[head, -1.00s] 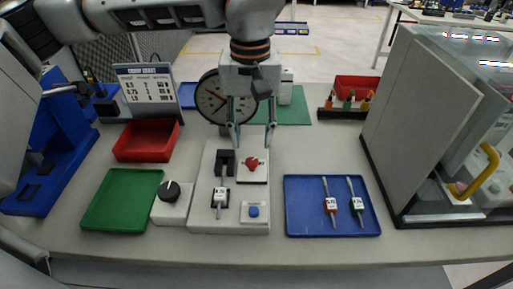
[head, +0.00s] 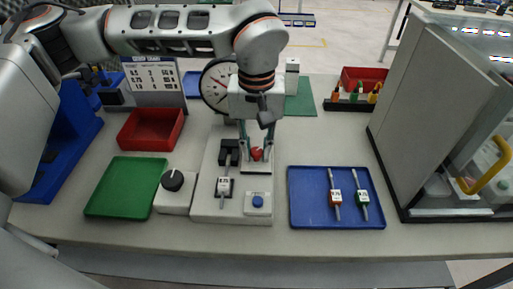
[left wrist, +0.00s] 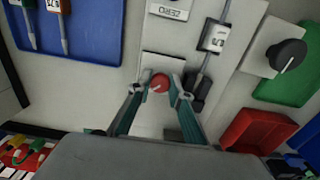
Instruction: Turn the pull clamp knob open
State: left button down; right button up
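The pull clamp knob (head: 256,154) is a small red knob on a white plate on the grey fixture block (head: 205,205). My left gripper (head: 257,157) points down at it with one finger on each side. In the left wrist view the red knob (left wrist: 160,82) sits between the two fingertips (left wrist: 161,80), which are drawn in close against it. The fingers partly cover the knob, so its turned angle is hard to tell. My right gripper is out of view.
A black clamp and a labelled slim tool (head: 223,187) lie left of the knob, with a blue button (head: 258,202) in front. A dial gauge (head: 216,87) stands close behind. A black dial box (head: 173,193), green tray (head: 125,187) and blue tray (head: 310,215) flank the fixture.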

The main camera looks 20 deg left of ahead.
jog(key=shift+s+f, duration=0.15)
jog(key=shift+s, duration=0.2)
